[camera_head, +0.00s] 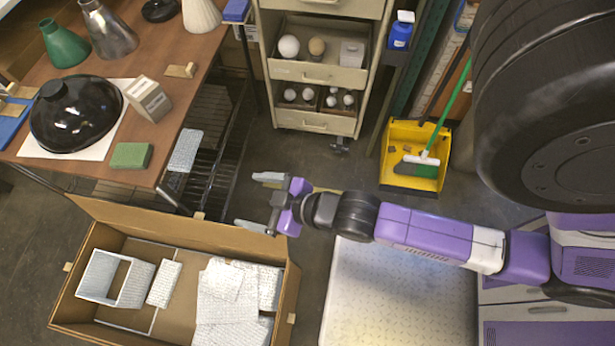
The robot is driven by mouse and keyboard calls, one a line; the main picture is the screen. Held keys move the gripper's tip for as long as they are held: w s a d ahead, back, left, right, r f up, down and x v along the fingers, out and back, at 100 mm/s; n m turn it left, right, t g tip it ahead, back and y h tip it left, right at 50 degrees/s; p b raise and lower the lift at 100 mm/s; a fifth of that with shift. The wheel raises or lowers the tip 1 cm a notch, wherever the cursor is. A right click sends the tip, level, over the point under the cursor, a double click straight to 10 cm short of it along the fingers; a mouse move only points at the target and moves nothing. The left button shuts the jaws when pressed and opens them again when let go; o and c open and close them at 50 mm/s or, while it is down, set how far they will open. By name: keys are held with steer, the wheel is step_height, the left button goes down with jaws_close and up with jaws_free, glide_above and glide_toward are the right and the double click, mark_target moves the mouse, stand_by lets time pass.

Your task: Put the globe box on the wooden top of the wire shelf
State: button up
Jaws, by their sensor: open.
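A small tan box (148,98) with dark printing, which looks like the globe box, stands upright on the brown wooden top (187,50) of the wire shelf. Its print is too small to read. It is near the top's right side, beside a black dome shade. The shelf's dark wire racks (217,125) show below the top's right edge. My gripper (258,203) is open and empty, with its two fingers pointing left. It is apart from the box, in front and to the right of the shelf, above the back right corner of an open carton.
The top also holds a black dome shade (76,112), a green sponge (130,155) and several shades. An open carton (82,262) with white packing lies in front. A drawer cabinet (316,75) with bulbs and a yellow dustpan (414,184) stand behind my arm.

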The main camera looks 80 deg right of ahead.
steer(key=s+a+r+t+y, duration=0.1)
steer(key=s+a+r, duration=0.2)
steer(key=s+r, duration=0.3)
steer(key=s+a+r+t+y, duration=0.1)
steer(key=s+a+r, duration=0.2)
steer(key=s+r, duration=0.4)
steer(key=shift+r+t, duration=0.25)
steer(key=shift+t, duration=0.15)
steer(key=shift+c, duration=0.4)
